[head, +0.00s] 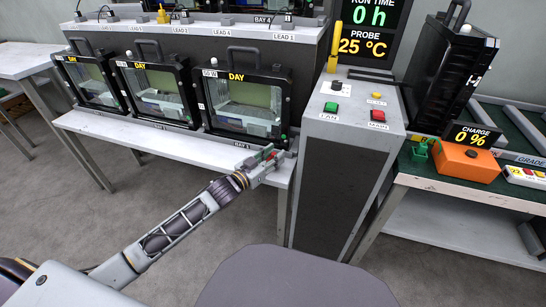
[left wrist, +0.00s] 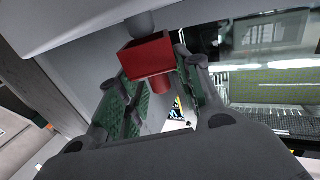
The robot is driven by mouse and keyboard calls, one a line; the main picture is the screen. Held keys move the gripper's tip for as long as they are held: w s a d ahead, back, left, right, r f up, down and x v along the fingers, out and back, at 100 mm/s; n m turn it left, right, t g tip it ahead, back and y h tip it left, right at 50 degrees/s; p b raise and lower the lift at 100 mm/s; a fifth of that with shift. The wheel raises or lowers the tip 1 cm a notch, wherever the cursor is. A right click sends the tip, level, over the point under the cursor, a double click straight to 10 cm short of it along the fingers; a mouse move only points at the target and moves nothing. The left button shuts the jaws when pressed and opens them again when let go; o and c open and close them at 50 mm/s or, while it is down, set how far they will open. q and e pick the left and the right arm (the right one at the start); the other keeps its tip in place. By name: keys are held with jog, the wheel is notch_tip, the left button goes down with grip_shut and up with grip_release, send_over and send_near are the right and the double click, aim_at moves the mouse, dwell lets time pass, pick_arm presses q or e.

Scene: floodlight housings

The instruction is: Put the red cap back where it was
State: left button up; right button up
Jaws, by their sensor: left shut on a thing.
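The red cap (left wrist: 148,58) shows in the left wrist view as a red block with a short round stub, between the fingers of my left gripper (left wrist: 153,62). The gripper is shut on it. A grey rounded part (left wrist: 140,24) lies just beyond the cap; I cannot tell whether they touch. In the head view my left gripper (head: 268,158) is at the front right corner of the rightmost floodlight housing (head: 248,103), over the bench edge. Red shows at its fingers there, with the cap largely hidden. My right gripper is not in view.
Two more black housings (head: 158,92) (head: 90,80) stand left on the white bench (head: 160,135). A grey pedestal (head: 340,160) with a green button (head: 331,107) and a red button (head: 378,115) stands close right of my gripper. An orange box (head: 465,162) is farther right.

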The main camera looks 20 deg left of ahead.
pick_arm(q)
jog(key=shift+f, duration=0.6)
jog(key=o, duration=1)
jog(key=shift+r, duration=0.1)
